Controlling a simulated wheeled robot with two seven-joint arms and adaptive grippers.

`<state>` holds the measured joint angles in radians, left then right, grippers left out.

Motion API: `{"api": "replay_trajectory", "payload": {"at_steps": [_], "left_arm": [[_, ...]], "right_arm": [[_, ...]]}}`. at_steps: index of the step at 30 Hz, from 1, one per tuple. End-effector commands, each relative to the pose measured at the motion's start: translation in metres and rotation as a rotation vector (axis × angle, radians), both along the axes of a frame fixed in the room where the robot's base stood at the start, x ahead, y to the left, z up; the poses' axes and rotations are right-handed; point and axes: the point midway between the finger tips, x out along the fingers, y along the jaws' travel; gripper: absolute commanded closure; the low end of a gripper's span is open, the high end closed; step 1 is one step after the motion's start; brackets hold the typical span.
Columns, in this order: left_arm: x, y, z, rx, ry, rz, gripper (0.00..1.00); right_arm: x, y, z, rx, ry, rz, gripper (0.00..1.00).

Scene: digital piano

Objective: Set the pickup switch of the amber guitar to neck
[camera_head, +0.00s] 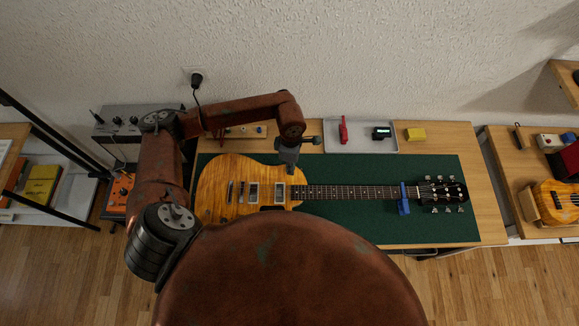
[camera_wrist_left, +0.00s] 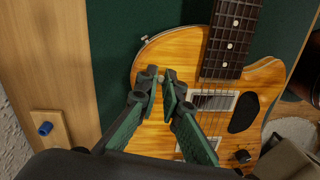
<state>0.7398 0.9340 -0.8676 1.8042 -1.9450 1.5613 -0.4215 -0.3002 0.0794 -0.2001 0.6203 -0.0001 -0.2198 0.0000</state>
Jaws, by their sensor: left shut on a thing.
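The amber guitar (camera_head: 213,190) lies flat on a green mat, its neck pointing right; its body also fills much of the left wrist view (camera_wrist_left: 180,52). My left gripper (camera_head: 290,170) reaches down over the upper edge of the body near the neck joint. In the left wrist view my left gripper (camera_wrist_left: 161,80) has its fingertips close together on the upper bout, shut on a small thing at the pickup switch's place. The fingers hide the switch, so its setting cannot be seen. My right gripper is in neither view.
The green mat (camera_head: 340,168) lies on a wooden table. A blue clamp-like piece (camera_head: 404,200) sits on the neck. A grey tray (camera_head: 362,145) at the back holds a red item (camera_head: 343,130) and a black device (camera_head: 381,133).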

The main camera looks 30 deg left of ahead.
Motion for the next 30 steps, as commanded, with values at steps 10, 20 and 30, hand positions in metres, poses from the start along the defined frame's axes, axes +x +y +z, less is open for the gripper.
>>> {"api": "replay_trajectory", "payload": {"at_steps": [10, 20, 30], "left_arm": [[0.000, -0.001, 0.000, 0.005, 0.004, 0.000, 0.93], [0.000, 0.000, 0.000, 0.006, 0.003, 0.001, 0.76], [0.002, 0.000, 0.013, 0.005, 0.000, 0.001, 0.76]], "right_arm": [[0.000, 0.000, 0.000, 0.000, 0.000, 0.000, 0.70], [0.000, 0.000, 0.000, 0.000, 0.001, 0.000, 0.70], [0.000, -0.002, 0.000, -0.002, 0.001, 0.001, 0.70]]}}
